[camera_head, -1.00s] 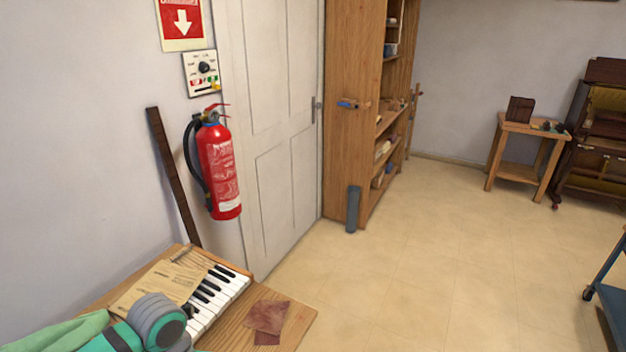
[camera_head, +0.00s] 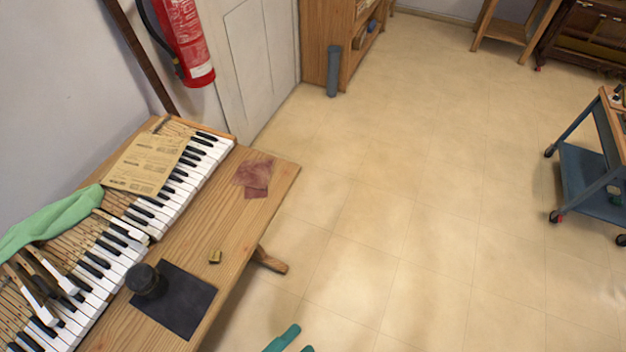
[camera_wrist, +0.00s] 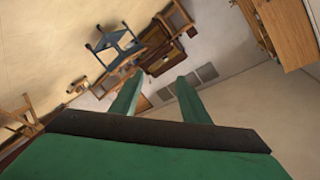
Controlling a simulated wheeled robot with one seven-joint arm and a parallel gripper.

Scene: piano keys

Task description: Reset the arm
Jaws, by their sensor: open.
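My gripper (camera_wrist: 158,85) shows in the wrist view as two green fingers spread apart with nothing between them. In the head view only the teal tips of my gripper (camera_head: 292,341) reach in at the bottom edge, over bare floor to the right of the workbench (camera_head: 222,215). The gripper is clear of the bench and touches nothing that I can see. The rest of my arm is hidden below the head view.
The bench holds a piano keyboard (camera_head: 186,186), paper sheet (camera_head: 146,163), green cloth (camera_head: 50,222), black mat (camera_head: 190,308) and dark round object (camera_head: 143,279). A blue cart (camera_head: 590,185) stands right. A grey cylinder (camera_head: 333,72) stands by the shelf. Middle floor is open.

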